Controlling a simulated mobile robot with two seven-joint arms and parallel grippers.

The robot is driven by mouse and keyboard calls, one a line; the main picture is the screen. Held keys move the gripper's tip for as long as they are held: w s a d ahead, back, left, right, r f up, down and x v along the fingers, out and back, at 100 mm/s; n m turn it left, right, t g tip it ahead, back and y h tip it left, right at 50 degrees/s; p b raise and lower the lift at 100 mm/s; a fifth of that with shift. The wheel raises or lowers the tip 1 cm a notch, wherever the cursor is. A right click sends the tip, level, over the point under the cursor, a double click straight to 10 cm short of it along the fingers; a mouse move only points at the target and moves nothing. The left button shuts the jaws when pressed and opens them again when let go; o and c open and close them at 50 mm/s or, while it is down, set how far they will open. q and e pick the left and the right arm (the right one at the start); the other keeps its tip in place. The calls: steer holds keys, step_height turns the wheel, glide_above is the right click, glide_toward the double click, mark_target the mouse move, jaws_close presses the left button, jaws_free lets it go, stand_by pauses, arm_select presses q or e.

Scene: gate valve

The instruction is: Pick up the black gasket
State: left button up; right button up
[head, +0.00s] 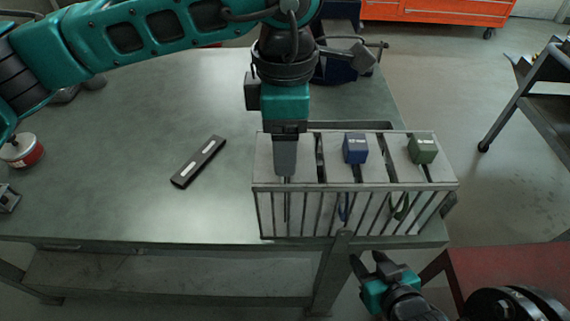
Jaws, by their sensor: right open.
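The grey slotted rack (355,188) stands at the table's front right. A blue tag block (355,148) and a green tag block (422,149) sit on its top, with a blue and a green loop hanging below them behind the bars. I cannot make out the black gasket clearly; a thin dark strip shows behind the bars of the left section. My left gripper (286,172) points straight down over that left section and hides its top; its fingers are seen edge-on, so I cannot tell their opening. My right gripper (367,261) is open and empty, low in front of the rack.
A black bar with white labels (198,162) lies on the table (130,190) left of the rack. A red-and-white can (22,151) is at the far left. A red surface (510,270) is at the lower right. The table's middle left is clear.

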arm_select(q)
steer(key=shift+c, duration=0.3)
jaws_close()
steer(key=shift+r, duration=0.15)
stand_by(0.3)
step_height(320, 180, up, 20)
steer(key=p, duration=0.1)
arm_select(e)
steer(key=shift+s+d+r+h, duration=0.2)
steer(key=shift+d+r+h, duration=0.1)
steer(key=shift+d, duration=0.1)
arm_select(q)
steer(key=shift+f, duration=0.2)
arm_select(e)
steer(key=shift+f, duration=0.2)
